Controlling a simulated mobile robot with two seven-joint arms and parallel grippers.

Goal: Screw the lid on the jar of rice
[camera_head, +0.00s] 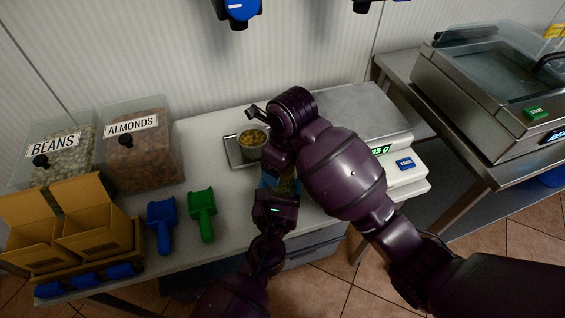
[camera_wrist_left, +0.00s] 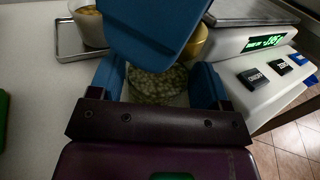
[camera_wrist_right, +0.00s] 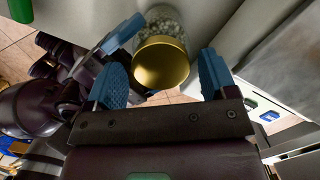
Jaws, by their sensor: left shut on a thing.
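The glass jar (camera_wrist_left: 155,88) with pale, grainy contents is between the blue fingers of my left gripper (camera_wrist_left: 157,80), which is shut on it. In the head view the jar is mostly hidden behind my left gripper (camera_head: 279,184) and right arm. The gold lid (camera_wrist_right: 160,64) is at the jar's mouth in the right wrist view; I cannot tell whether it is threaded. My right gripper (camera_wrist_right: 160,78) is open, one finger on each side of the lid with gaps visible. A blue right finger blocks part of the left wrist view, where the lid's edge (camera_wrist_left: 201,42) shows.
A container of yellowish pieces (camera_head: 251,151) stands on a small metal tray (camera_head: 233,152) beyond the grippers. A scale (camera_head: 405,181) is to the right. Green (camera_head: 202,214) and blue (camera_head: 162,225) scoops, cardboard boxes (camera_head: 95,225) and the almonds bin (camera_head: 140,165) are left.

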